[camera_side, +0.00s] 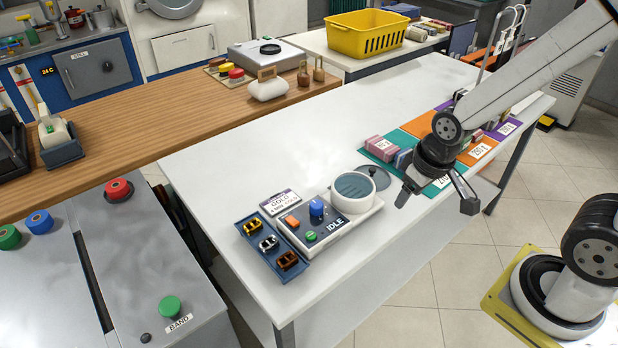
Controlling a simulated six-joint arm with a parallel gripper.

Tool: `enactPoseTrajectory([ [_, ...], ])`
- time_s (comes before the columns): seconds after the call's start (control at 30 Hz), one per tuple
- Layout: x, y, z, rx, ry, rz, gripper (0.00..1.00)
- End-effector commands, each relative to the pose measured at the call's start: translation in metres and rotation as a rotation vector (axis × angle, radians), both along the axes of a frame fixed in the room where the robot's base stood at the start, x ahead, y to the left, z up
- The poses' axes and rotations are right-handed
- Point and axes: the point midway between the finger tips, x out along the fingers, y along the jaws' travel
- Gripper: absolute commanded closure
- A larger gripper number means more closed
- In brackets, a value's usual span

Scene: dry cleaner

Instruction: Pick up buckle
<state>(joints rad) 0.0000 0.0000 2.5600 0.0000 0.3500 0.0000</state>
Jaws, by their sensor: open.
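Three small buckle-like pieces sit in a row in a dark blue tray (284,275) near the front left of the white table: a gold one (252,228), a silver one (268,243) and a copper-brown one (287,260). A small card (280,202) reading "GOLD" stands behind the tray. My gripper (436,201) is open and empty, with its fingers apart. It is well to the right of the tray, above the table's right part, near the coloured mats.
Beside the tray is a device (335,222) marked "IDLE" with coloured buttons and a round grey-green window. A dark round lid (374,178) lies behind it. Coloured mats (408,143) with stacked pieces are under my arm. The table's middle (270,145) is clear.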

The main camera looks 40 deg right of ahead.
Motion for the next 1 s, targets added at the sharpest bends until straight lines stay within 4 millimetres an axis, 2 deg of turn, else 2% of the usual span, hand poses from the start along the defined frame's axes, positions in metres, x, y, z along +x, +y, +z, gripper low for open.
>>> enactPoseTrajectory([
  [0.27,0.006,0.001,0.000,0.008,0.003,-0.021,0.35],
  [0.43,0.026,0.006,0.000,0.040,0.019,-0.105,0.35],
  [0.67,0.077,0.021,-0.003,0.124,0.064,-0.329,0.35],
  [1.0,0.157,0.057,-0.023,0.261,0.166,-0.708,0.35],
])
